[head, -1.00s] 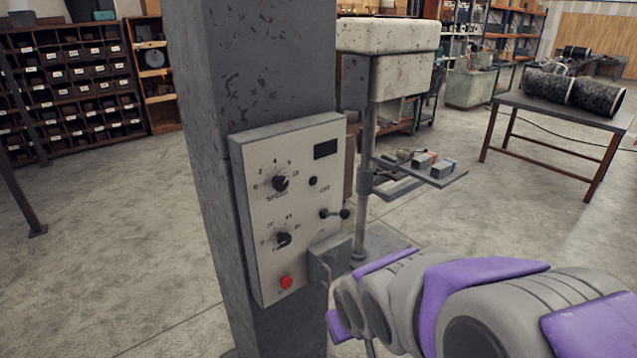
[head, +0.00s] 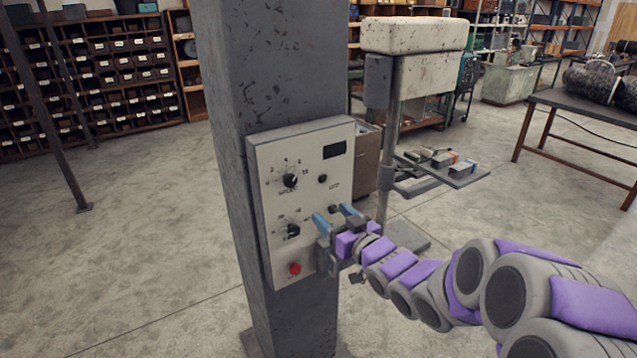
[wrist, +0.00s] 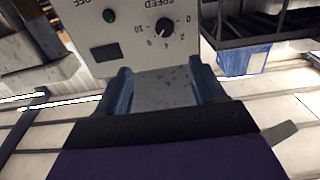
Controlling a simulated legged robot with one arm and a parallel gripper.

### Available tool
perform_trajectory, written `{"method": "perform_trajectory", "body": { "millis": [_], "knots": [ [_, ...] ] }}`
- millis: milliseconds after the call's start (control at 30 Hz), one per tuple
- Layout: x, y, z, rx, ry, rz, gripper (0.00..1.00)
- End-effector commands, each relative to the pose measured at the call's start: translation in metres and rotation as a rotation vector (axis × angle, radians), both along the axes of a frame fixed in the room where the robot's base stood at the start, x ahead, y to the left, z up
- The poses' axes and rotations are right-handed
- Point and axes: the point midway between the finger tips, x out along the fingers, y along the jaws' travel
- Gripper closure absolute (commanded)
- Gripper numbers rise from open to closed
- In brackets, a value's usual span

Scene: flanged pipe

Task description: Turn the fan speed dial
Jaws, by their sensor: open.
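The speed dial (head: 290,181) is a black pointer knob at the upper left of a pale control panel (head: 308,135) on a grey column. Its scale shows in both views, and the lettering "SPEED" reads upside down beside the dial (wrist: 165,26) in the wrist view. My gripper (head: 335,216) is open and empty, with blue fingertips, in front of the panel's lower right part. It is to the right of and below the speed dial, apart from it. In the wrist view my gripper (wrist: 165,85) points toward the panel, with the dial beyond the gap between the fingers.
A machine with a pale head (head: 413,36) and a small loaded shelf (head: 455,171) stands behind. Open floor lies left.

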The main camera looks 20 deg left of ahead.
Motion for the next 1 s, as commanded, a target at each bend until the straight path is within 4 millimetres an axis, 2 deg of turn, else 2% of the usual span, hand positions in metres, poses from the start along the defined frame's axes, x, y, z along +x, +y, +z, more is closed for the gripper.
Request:
{"method": "perform_trajectory", "body": {
  "millis": [167, 567, 1000],
  "knots": [
    [0.01, 0.02, -0.001, -0.003, -0.002, 0.006, 0.31],
    [0.053, 0.055, 0.002, 0.004, 0.0, 0.002, 0.31],
    [0.093, 0.112, 0.001, -0.002, -0.001, 0.003, 0.31]
  ]
}}
